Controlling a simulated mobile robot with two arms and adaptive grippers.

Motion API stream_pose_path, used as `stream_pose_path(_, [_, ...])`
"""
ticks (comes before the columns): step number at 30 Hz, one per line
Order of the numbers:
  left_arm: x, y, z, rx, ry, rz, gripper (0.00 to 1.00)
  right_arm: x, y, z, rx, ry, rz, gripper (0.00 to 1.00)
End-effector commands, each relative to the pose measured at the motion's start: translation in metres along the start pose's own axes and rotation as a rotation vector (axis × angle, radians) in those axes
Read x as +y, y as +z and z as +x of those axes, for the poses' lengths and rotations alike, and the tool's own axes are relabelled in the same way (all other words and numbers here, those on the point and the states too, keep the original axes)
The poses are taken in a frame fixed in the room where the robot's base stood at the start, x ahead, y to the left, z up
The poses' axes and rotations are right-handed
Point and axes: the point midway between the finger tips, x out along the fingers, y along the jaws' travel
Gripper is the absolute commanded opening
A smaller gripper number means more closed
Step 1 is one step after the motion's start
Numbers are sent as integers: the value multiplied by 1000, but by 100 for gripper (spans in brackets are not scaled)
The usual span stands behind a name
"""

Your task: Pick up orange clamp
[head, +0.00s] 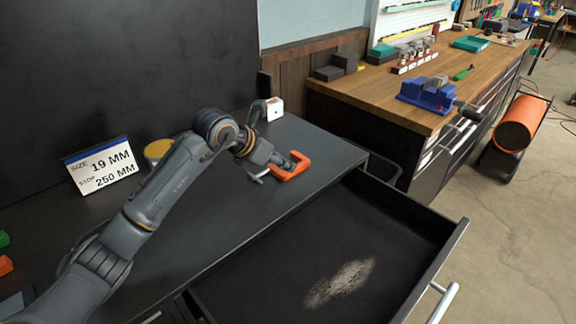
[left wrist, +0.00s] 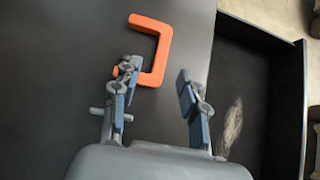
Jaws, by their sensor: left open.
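The orange clamp (head: 291,168) is a C-shaped piece lying on the dark bench top near its right end. In the left wrist view the clamp (left wrist: 163,48) lies ahead of my left gripper (left wrist: 156,88), its lower end reaching between the fingers. My left gripper (head: 283,166) is open, at the clamp's near side in the head view. The left finger overlaps a short orange end of the clamp in the wrist view; I cannot tell if they touch. My right gripper is not in view.
An open black drawer (head: 300,270) sticks out below the bench edge. A sign (head: 102,166) reading 19 MM and 250 MM stands at the left, with a yellow round item (head: 157,149) beside it. A wooden workbench (head: 385,88) with a blue vise (head: 428,94) stands at the back right.

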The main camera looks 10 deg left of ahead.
Motion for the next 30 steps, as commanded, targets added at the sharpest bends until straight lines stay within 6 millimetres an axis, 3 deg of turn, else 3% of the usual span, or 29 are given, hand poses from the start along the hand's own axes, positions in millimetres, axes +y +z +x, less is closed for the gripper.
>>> stream_pose_path(9, [-3, -3, 43, 2, -4, -3, 43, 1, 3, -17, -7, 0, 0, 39])
stream_pose_path(18, [-2, -4, 48, 2, -1, 0, 43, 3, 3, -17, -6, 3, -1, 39])
stream_pose_path(24, [-2, -4, 48, 1, -1, 0, 3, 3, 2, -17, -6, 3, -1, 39])
stream_pose_path(30, [-2, -2, 47, -2, -1, 0, 0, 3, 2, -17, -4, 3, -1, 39])
